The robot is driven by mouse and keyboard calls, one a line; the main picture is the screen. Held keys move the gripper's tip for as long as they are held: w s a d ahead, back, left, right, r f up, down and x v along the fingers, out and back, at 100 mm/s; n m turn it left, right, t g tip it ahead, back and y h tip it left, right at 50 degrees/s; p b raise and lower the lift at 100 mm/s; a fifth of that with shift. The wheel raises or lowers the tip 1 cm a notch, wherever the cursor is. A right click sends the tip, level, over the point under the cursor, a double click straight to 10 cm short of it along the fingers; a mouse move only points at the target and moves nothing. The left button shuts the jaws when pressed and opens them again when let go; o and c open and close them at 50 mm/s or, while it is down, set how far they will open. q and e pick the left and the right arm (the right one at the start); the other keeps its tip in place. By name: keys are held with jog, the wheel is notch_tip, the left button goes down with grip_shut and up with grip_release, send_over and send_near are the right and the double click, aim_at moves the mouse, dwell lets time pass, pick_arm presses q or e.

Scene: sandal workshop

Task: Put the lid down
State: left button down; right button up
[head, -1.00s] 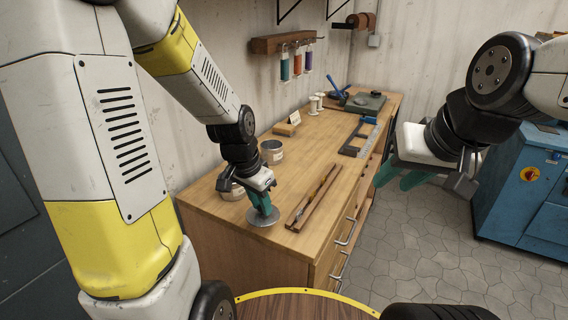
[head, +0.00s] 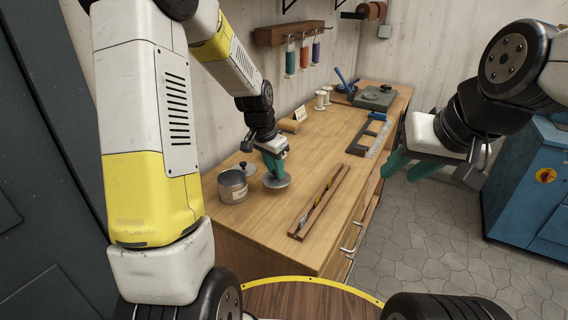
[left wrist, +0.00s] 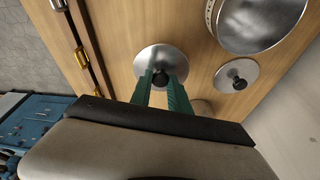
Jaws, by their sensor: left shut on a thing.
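A round metal lid (head: 277,182) with a dark knob is under my left gripper (head: 272,163), low over the wooden bench. In the left wrist view the teal fingers (left wrist: 160,82) are shut on the knob of this lid (left wrist: 152,57). I cannot tell whether the lid touches the bench top. My right gripper (head: 408,168) is open and empty, right of the bench.
A narrow wooden tray (head: 304,228) with a slim tool lies right of the lid. Further back on the bench (head: 310,158) are a blue-handled metal frame (head: 360,147), white spools (head: 320,102) and a card. Bare bench lies between lid and tray.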

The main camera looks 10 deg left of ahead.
pick_arm(q)
jog(key=w, duration=0.3)
jog(key=shift+w+f, duration=0.15)
jog(key=shift+w, duration=0.05)
jog(key=shift+f, duration=1.7)
jog(key=shift+f, duration=0.15)
jog(key=c, duration=1.2)
grip_release()
jog(key=shift+c, duration=0.2)
